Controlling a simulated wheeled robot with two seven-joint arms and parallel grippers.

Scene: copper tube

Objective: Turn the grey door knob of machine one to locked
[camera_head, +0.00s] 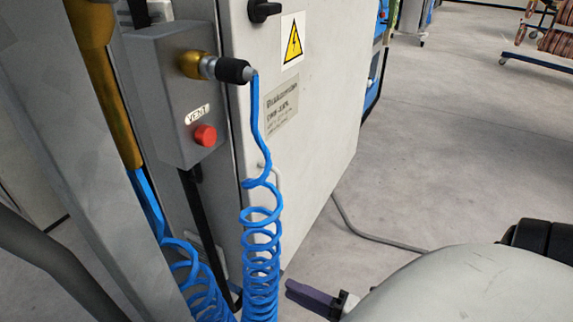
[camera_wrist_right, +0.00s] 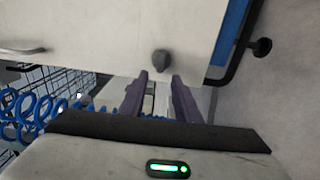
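A dark grey knob (camera_wrist_right: 161,62) sits on a pale panel (camera_wrist_right: 110,25) in the right wrist view. My right gripper (camera_wrist_right: 160,79) is open, its two dark purple fingers apart. The knob shows just beyond the gap between the fingertips, and nothing is held. In the head view the right gripper (camera_head: 312,297) is low in the picture, below the pale cabinet (camera_head: 325,130). A black rotary handle (camera_head: 264,10) is on the cabinet at the top edge. I cannot tell whether it is the same knob. My left gripper is not in view.
A grey box with a red button (camera_head: 205,135) and a brass hose fitting (camera_head: 195,65) stands left of the cabinet. A blue coiled hose (camera_head: 262,245) hangs before the cabinet edge. A cable (camera_head: 375,238) lies on the floor. Open floor (camera_head: 460,130) is to the right.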

